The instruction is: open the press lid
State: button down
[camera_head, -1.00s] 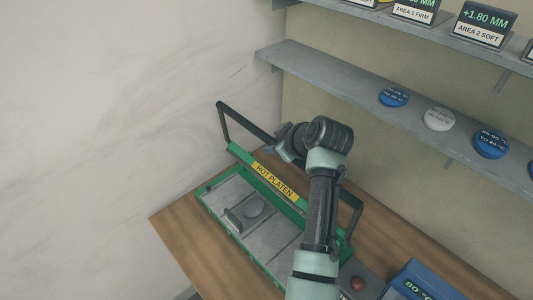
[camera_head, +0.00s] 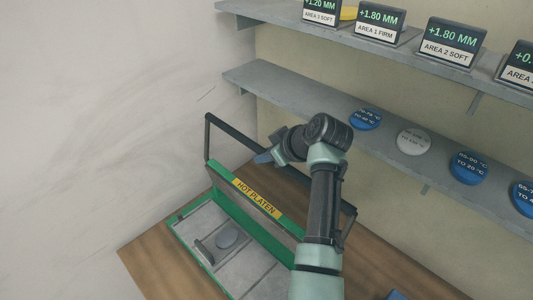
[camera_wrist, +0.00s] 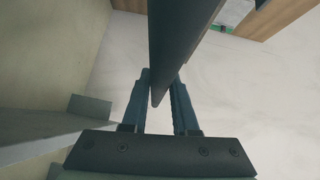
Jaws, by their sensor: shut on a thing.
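The press has a green frame (camera_head: 182,238) and stands on the wooden table. Its lid, with the yellow "HOT PLATEN" label (camera_head: 257,197), is raised at a steep tilt along the back side. A dark bar handle (camera_head: 233,134) rises from the lid. My gripper (camera_head: 266,157) is at the bar in the head view, partly hidden by my wrist. In the wrist view my gripper (camera_wrist: 160,88) has its fingers on both sides of the dark bar (camera_wrist: 177,45), shut on it.
A lower shelf (camera_head: 290,98) with blue and white discs and an upper shelf (camera_head: 400,52) with labelled displays run along the back wall, close behind my arm. A pale wall stands at the left. Bare table (camera_head: 147,262) shows left of the press.

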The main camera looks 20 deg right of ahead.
jog(key=c, duration=0.7)
grip_release()
jog(key=shift+a, duration=0.1)
jog(key=shift+s, duration=0.1)
jog(key=b+v, duration=0.3)
jog(key=v, duration=0.9)
jog(key=shift+s+r+b, duration=0.25)
jog(key=shift+r+b, duration=0.05)
jog(key=shift+b, duration=0.1)
